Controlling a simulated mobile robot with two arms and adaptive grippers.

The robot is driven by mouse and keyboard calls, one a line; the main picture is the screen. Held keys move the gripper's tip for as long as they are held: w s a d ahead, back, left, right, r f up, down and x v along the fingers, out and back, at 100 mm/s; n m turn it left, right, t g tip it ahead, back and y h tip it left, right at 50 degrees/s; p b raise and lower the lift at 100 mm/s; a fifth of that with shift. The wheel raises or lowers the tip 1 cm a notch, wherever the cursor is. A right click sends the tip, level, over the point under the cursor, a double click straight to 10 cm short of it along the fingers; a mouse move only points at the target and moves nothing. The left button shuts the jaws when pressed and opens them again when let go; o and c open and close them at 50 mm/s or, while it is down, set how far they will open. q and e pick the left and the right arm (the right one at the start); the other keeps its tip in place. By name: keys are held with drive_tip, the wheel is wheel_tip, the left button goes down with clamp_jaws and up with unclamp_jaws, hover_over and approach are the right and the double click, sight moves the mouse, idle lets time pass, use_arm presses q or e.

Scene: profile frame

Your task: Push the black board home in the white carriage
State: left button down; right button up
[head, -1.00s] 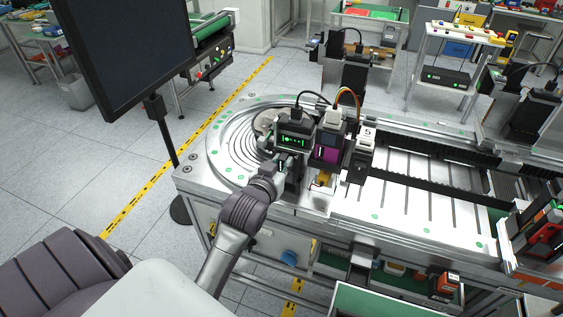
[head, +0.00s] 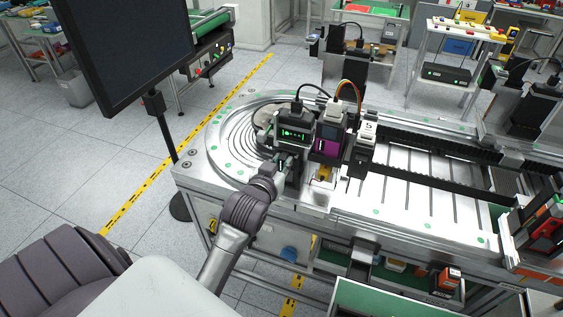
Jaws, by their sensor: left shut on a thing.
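My left gripper (head: 284,162) reaches over the near side of the machine bench. It is shut on a small dark piece, most likely the black board (head: 293,174), though the fingers hide part of it. This sits just below a black module with green lights (head: 294,133). A dark module with a purple face (head: 327,148) stands to its right, then a module with a white top (head: 367,131). I cannot tell clearly which part is the white carriage or how deep the board sits. My right gripper is not in view.
The metal bench (head: 400,205) has a round ringed plate (head: 232,150) at left and a slotted bed at right. Black and red cable loops rise above the modules. A dark monitor (head: 135,50) stands at upper left. A green-lined tray (head: 385,300) lies below the bench.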

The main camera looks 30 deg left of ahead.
use_arm(q)
drive_tip(key=shift+f, duration=0.15)
drive_tip(key=c, duration=1)
unclamp_jaws()
drive_tip(key=v, duration=1.2)
